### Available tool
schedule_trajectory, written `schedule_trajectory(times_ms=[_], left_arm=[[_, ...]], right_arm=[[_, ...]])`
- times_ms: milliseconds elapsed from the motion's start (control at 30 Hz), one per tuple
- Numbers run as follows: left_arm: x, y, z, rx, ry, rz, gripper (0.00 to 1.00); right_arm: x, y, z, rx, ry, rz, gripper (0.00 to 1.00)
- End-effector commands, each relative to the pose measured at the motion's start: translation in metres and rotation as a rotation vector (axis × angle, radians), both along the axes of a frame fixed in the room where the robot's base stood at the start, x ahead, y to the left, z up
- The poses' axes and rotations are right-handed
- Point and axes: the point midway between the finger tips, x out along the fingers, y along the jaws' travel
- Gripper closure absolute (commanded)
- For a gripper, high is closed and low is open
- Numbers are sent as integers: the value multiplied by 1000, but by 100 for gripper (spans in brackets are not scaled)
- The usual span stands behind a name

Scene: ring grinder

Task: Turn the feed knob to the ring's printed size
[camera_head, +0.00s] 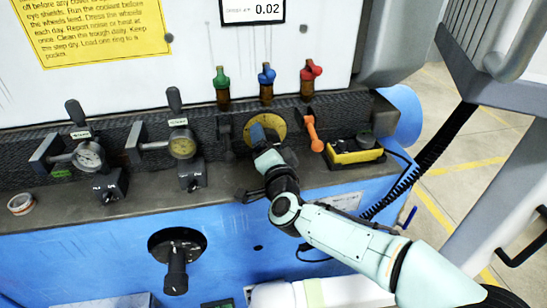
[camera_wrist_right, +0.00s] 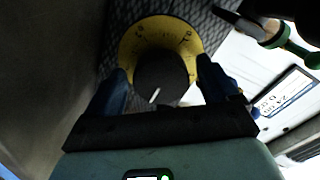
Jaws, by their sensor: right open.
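The feed knob (camera_wrist_right: 160,78) is black with a white pointer mark, on a round yellow dial (camera_wrist_right: 128,50) with dark markings too small to read. The yellow dial also shows in the head view (camera_head: 277,122), partly hidden by my right gripper (camera_head: 263,138). In the right wrist view, my right gripper (camera_wrist_right: 161,68) is open, its two blue fingers on either side of the knob; contact cannot be told. A display (camera_head: 252,11) reads 0.02. A small ring-like object (camera_head: 21,204) lies on the ledge at far left; its print is unreadable. My left gripper is not in view.
Green (camera_head: 221,85), blue (camera_head: 266,80) and red (camera_head: 311,75) valve handles stand above the dial. An orange lever (camera_head: 313,133) and a yellow switch box (camera_head: 354,151) sit to its right. Two gauges (camera_head: 88,156) (camera_head: 182,146) with levers are to the left.

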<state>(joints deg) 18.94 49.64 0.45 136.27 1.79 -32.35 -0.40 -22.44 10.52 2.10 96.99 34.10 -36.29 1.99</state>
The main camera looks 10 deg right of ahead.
Motion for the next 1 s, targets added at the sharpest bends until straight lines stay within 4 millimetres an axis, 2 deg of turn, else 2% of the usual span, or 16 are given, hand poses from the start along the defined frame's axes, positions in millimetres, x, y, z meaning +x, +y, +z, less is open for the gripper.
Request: schedule_trajectory(times_ms=[167,400,600,767,1000], left_arm=[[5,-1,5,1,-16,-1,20],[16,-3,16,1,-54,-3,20],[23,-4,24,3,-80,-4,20],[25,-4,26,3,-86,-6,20],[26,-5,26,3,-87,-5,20]], right_arm=[[-29,0,2,0,-1,2,13],[-84,1,3,0,-2,3,13],[-116,0,2,1,-2,1,13],[-127,1,2,0,-2,3,13],[-128,1,1,0,-1,2,13]])
